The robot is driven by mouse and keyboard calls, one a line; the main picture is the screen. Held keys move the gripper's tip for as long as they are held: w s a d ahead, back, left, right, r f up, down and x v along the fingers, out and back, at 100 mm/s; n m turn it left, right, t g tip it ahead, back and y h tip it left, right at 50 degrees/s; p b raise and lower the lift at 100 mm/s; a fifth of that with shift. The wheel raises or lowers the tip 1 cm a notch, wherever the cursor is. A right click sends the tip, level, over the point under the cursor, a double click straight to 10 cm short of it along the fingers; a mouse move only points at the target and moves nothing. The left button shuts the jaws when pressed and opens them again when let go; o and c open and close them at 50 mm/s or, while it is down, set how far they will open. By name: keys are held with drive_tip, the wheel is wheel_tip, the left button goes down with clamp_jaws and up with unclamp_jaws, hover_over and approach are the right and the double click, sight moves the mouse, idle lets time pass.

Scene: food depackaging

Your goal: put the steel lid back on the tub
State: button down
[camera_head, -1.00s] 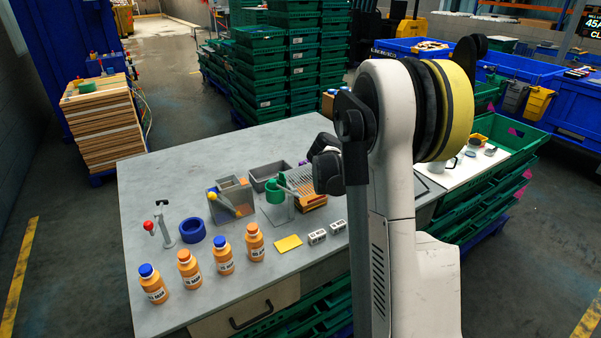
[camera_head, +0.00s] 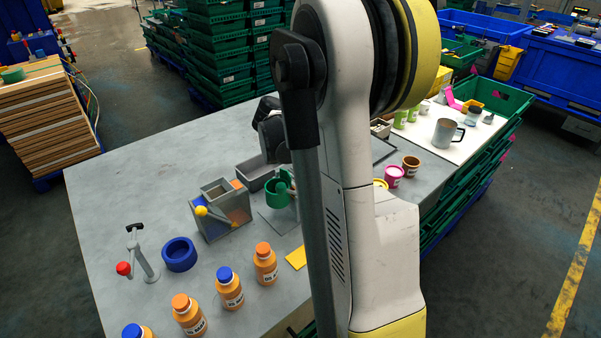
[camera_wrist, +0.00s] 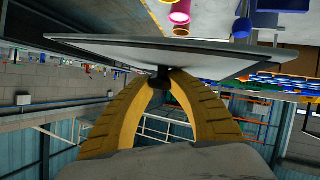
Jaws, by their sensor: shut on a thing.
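My gripper (camera_wrist: 158,90) shows in the wrist view, with its two yellow ribbed fingers closed on the black knob of the steel lid (camera_wrist: 110,47). The lid is a flat grey plate, seen nearly edge-on, with its knob between the fingertips. In the camera_head view my arm hides the gripper and the lid. I cannot pick out the tub with certainty. An open grey rectangular container (camera_head: 250,174) stands on the table left of my arm, and part of the table behind the arm is hidden.
On the grey table (camera_head: 120,190) stand several capped bottles (camera_head: 229,289), a blue ring (camera_head: 179,254), a red-knobbed lever (camera_head: 140,262), a grey divided box (camera_head: 222,210) and a green cup (camera_head: 279,190). A pink cup (camera_head: 394,176), brown cup (camera_head: 411,166) and steel mug (camera_head: 444,133) are right of my arm.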

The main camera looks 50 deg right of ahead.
drive_tip(key=b, duration=0.3)
hover_over(315, 172)
wheel_tip(315, 172, down, 7)
drive_tip(key=shift+a+r, duration=0.1)
drive_tip(key=shift+f+b, duration=0.95)
drive_tip(key=shift+f, duration=1.05)
drive_tip(key=shift+s, duration=0.1)
drive_tip(key=shift+f, duration=0.2)
drive_tip(key=c, duration=1.3)
unclamp_jaws()
drive_tip(key=shift+c, duration=0.2)
drive_tip(key=shift+r, duration=0.1)
